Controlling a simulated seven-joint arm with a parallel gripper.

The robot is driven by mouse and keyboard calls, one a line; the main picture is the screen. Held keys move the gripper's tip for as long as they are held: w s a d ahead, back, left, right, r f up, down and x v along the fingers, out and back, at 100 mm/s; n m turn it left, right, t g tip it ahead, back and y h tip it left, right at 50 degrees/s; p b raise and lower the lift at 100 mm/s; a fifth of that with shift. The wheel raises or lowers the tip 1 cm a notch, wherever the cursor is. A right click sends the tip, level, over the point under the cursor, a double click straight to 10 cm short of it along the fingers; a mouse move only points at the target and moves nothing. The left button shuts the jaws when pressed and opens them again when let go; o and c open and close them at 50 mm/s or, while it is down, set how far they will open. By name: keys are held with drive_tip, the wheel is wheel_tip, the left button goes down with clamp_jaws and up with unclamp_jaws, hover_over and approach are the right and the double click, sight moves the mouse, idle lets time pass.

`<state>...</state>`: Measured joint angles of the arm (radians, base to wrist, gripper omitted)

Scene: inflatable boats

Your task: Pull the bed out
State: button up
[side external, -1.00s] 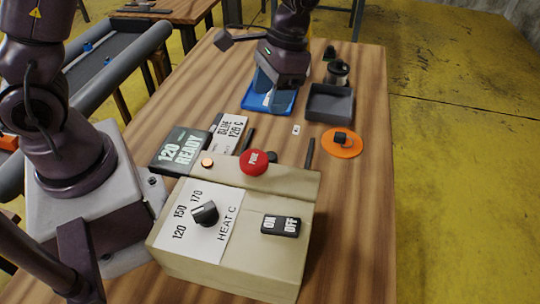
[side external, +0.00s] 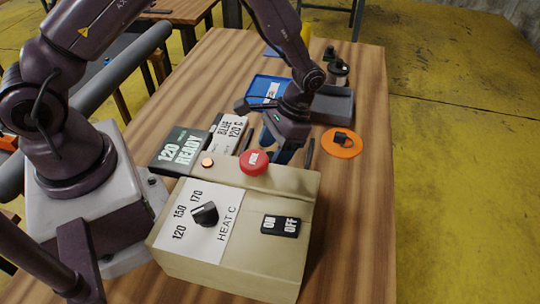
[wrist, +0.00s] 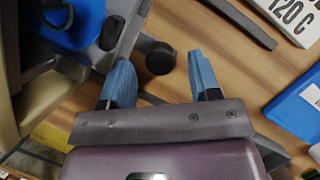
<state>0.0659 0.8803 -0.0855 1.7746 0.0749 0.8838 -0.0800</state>
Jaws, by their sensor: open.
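The heat press, a beige box (side external: 180,265) with a heat dial and a red FIRE button (side external: 254,162), stands at the front of the table. In the wrist view, what looks like its bed, a grey plate (wrist: 124,42), shows at upper left, with a blue piece (wrist: 88,18) and a black part on it. A black round knob (wrist: 160,58) at the bed's edge lies between the blue fingers of my gripper (wrist: 160,66). My gripper (side external: 281,150) is open, low behind the press; contact with the knob is unclear. The bed is hidden in the side view.
Dark rails (side external: 310,150) extend behind the press. A READY display (side external: 180,150) and a BLUE 120 C card (side external: 232,128) stand left. A blue tray (side external: 262,88), a grey bin (side external: 334,106) and an orange disc (side external: 342,142) lie beyond. The table's right side is clear.

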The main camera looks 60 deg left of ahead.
drive_tip(key=shift+x, duration=1.4)
clamp_jaws()
drive_tip(key=w+a, duration=1.1)
drive_tip(key=shift+w+a, duration=0.1)
drive_tip(key=shift+a, duration=0.05)
drive_tip(key=shift+c, duration=0.5)
unclamp_jaws()
drive_tip(key=shift+o, duration=0.5)
drive_tip(key=shift+r, duration=0.1)
drive_tip(key=v, duration=1.2)
drive_tip(key=shift+r, duration=0.4)
